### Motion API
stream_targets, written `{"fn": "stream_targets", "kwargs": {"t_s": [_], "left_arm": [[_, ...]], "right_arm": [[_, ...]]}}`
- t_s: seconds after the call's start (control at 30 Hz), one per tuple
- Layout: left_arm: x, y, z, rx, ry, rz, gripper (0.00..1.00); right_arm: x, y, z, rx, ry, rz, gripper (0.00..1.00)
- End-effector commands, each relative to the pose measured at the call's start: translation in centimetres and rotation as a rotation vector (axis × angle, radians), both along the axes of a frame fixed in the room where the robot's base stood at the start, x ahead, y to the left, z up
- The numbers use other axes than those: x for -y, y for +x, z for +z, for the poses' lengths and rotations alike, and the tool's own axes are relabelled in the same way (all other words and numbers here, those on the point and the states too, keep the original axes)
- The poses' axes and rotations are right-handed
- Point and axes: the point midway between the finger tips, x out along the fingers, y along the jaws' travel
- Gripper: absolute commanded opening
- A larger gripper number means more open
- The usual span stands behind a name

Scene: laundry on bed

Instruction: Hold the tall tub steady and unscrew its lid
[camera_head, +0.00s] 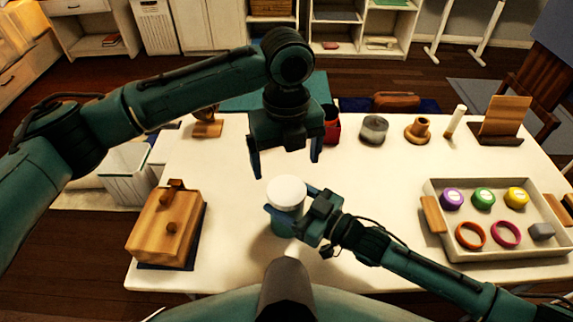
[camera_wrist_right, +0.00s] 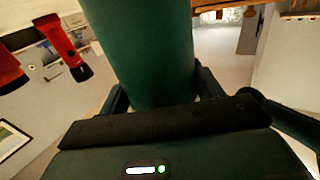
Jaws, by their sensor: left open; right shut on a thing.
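The tall tub (camera_head: 284,228) is teal with a round white lid (camera_head: 287,192) on top. It stands upright near the front middle of the table. My right gripper (camera_head: 290,212) is shut around the tub's body from the right, just below the lid. In the right wrist view the tub's green side (camera_wrist_right: 148,50) fills the space between the fingers. My left gripper (camera_head: 286,168) is open and points down above and slightly behind the lid, its fingers apart and nothing between them. The tub's lower front is partly hidden by a grey part in front.
A wooden box (camera_head: 168,228) stands at the left. A tray (camera_head: 436,190) with coloured round pieces and rings lies at the right. A red cup (camera_head: 332,126), a grey jar (camera_head: 374,130) and wooden pieces (camera_head: 418,130) line the back. The table (camera_head: 220,200) is clear between box and tub.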

Motion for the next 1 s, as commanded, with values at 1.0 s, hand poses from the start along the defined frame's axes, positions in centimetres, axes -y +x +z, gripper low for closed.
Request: {"fn": "stream_targets", "kwargs": {"t_s": [1.0], "left_arm": [[0.0,0.0,-7.9,0.000,0.000,-0.357,0.89]], "right_arm": [[0.0,0.0,0.0,-0.001,-0.001,0.000,0.01]]}}
